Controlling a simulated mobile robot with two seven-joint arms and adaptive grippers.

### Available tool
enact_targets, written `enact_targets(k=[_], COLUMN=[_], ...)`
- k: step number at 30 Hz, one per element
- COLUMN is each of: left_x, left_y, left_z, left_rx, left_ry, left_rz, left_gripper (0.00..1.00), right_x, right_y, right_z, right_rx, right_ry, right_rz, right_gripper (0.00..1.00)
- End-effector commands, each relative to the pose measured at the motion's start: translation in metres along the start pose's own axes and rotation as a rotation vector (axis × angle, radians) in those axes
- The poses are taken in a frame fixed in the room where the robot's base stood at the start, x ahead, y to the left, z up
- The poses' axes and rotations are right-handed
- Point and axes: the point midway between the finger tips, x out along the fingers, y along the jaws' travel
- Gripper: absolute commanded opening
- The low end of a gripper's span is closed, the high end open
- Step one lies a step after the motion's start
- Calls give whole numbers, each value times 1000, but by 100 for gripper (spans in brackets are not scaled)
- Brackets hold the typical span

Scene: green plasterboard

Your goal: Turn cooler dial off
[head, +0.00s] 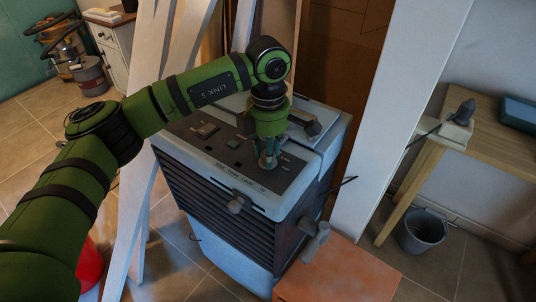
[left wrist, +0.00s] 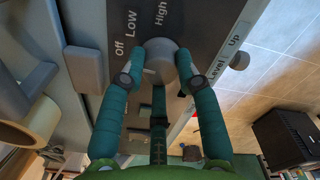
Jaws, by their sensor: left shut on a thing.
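The cooler (head: 228,195) is a grey box with a dark slatted front and a dark control panel on top. My left gripper (head: 266,163) points down onto the panel. In the left wrist view my left gripper (left wrist: 160,82) has its teal fingers shut on a grey round dial (left wrist: 160,57). The labels Off, Low and High stand around the dial. The dial's pointer is hidden, so its setting cannot be read. My right gripper is not in view.
White beams lean left and right of the cooler. A reddish box (head: 340,275) stands at its right front. A wooden table (head: 465,130) with a bucket (head: 422,232) below is at the right.

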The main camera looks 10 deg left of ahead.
Motion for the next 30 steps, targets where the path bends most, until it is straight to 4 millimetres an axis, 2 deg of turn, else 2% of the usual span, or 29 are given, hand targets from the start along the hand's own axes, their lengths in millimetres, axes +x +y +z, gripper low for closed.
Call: enact_targets(k=[9, 22, 23, 24, 25, 30], left_x=[1, 1, 1, 1, 1, 1], left_y=[0, -1, -1, -1, -1, 0], left_z=[0, 0, 0, 0, 0, 0], left_rx=[-92, -103, -103, -103, -103, -102], left_ry=[1, 2, 2, 2, 2, 1], left_rz=[-2, -3, -3, -3, -3, -2], left_gripper=[0, 0, 37, 53, 57, 57], right_x=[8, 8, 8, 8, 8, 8], right_y=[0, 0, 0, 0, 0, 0], right_z=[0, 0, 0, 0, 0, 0], right_rx=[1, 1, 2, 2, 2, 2], right_ry=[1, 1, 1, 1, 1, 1], right_rz=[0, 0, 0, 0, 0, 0], right_gripper=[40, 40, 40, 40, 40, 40])
